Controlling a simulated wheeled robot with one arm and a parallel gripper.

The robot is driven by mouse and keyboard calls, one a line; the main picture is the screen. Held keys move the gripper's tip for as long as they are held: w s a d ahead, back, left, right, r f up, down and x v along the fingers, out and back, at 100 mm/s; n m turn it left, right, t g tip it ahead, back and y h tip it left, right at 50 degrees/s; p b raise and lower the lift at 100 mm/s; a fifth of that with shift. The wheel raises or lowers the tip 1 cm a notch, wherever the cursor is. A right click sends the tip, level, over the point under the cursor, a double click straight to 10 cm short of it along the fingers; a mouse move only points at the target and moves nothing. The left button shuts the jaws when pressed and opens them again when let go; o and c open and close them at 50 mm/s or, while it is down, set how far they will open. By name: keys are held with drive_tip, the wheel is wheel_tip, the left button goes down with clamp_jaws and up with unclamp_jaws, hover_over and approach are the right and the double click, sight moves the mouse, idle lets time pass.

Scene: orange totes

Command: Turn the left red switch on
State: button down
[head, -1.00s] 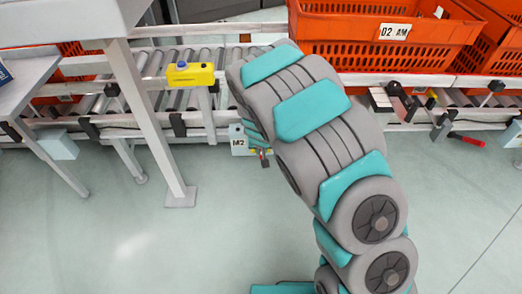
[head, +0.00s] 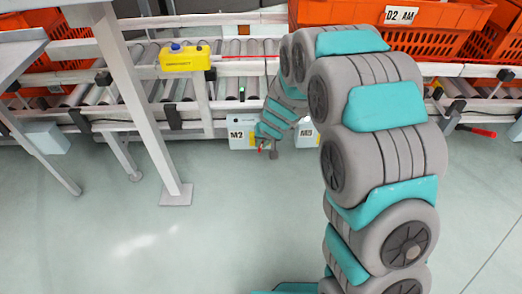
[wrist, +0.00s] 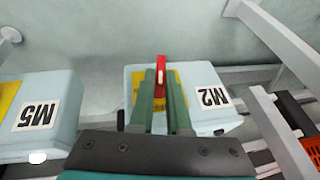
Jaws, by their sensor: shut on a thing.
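The M2 box (head: 240,133) is a pale box with a yellow panel, mounted low on the conveyor's front; it is the left of the two labelled boxes in the head view. In the wrist view the M2 box (wrist: 212,88) appears upside down. Its red switch (wrist: 162,64) sticks up between the two green fingers of my gripper (wrist: 160,77). The fingers are closed around the switch. In the head view my gripper (head: 264,147) is small beside the M2 box, with a bit of red at its tip.
A second box, M5 (head: 306,135), is just right of M2, partly behind my arm; in the wrist view M5 (wrist: 42,115) is at the left. A yellow control box (head: 187,57) sits on the conveyor rail. Orange totes (head: 465,14) stand behind. A white table leg (head: 143,110) is at left.

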drive_tip(key=shift+w+d+f+m+t+y+b, duration=0.1)
drive_tip(key=shift+d+f+m+t+y+b, duration=0.45)
drive_tip(key=shift+y+b, duration=1.6)
drive_tip(key=shift+w+d+f+m+g+y+b, duration=0.1)
drive_tip(key=shift+d+f+m+y+b, duration=0.15)
drive_tip(key=shift+m+y+b, duration=1.7)
drive_tip(key=shift+w+d+f+n+t+y+b, duration=0.1)
drive_tip(key=shift+d+f+n+t+y+b, duration=0.25)
drive_tip(key=shift+y+b, duration=1.9)
drive_tip(key=shift+y+p, duration=1)
drive_tip(key=shift+y, duration=0.05)
drive_tip(key=c, duration=0.9)
unclamp_jaws()
drive_tip(key=shift+c, duration=0.2)
drive_tip(key=shift+o, duration=0.3)
drive_tip(key=shift+s+d, duration=0.15)
drive_tip(key=shift+d, duration=0.15)
drive_tip(key=p+v, duration=0.1)
drive_tip(key=v, duration=0.6)
